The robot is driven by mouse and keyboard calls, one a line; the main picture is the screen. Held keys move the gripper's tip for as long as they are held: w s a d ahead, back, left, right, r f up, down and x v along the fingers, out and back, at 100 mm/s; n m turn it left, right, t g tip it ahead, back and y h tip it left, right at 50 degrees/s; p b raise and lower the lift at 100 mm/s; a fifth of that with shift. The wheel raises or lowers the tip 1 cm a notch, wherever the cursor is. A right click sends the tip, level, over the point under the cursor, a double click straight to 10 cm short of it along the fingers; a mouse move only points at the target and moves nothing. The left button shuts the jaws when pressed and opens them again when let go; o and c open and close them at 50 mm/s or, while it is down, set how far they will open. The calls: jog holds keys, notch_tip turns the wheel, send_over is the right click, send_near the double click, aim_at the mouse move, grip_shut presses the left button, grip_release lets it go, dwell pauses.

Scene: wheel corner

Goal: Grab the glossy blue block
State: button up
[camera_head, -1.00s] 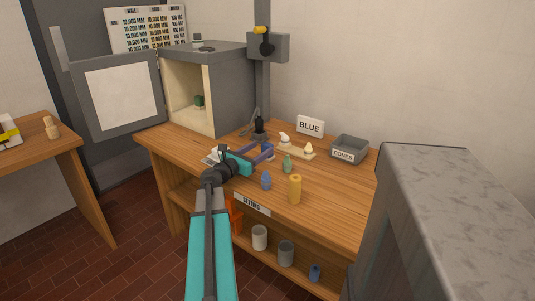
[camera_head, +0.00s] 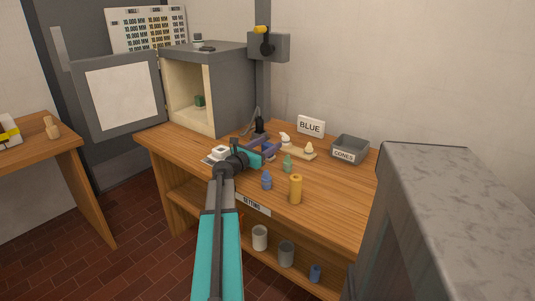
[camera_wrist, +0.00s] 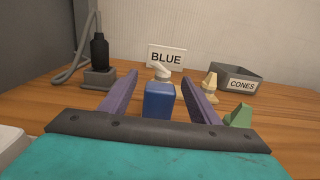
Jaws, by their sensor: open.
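The glossy blue block (camera_wrist: 158,101) stands upright on the bench in the wrist view, between the two purple fingers of my gripper (camera_wrist: 159,74). Gaps show on both sides of it, so the fingers do not appear to touch it. My gripper is open. In the head view my gripper (camera_head: 273,147) is low over the bench, and its fingers largely hide the block. The lower part of the block is hidden by my gripper body in the wrist view.
A dark blue piece (camera_head: 266,181), a yellow cylinder (camera_head: 295,189) and a green piece (camera_head: 287,164) stand nearby on the bench. Behind are a BLUE sign (camera_head: 311,126), a grey CONES tray (camera_head: 349,150) and a black bottle (camera_wrist: 99,52). An open cabinet (camera_head: 185,95) stands at the left.

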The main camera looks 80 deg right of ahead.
dwell(0.3)
jog(key=c, duration=1.2)
jog(key=shift+r, duration=0.2)
